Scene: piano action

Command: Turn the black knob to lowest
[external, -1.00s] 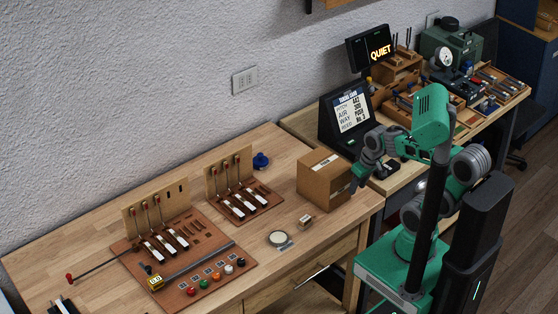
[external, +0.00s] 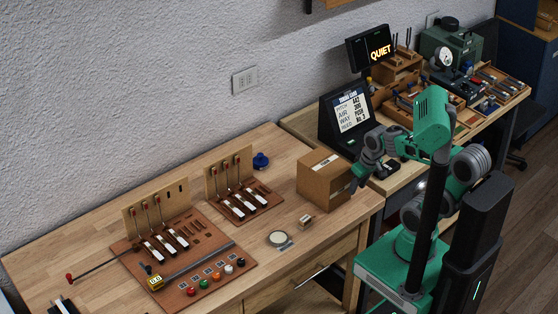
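Several round controls sit in a row along the front of the reddish-brown panel (external: 212,268) on the near bench. The one at the right end is black (external: 241,262); it is the likeliest black knob, but its pointer and setting are too small to read. My gripper (external: 355,187) hangs beside the right face of the cardboard box (external: 325,179), well to the right of the panel. It is small and dark here, and I cannot tell whether its fingers are open or whether it touches the box.
A smaller board with levers (external: 240,200), a blue bottle (external: 261,160) and a round dish (external: 279,239) stand on the near bench. A black display stand (external: 345,118) rises behind my arm.

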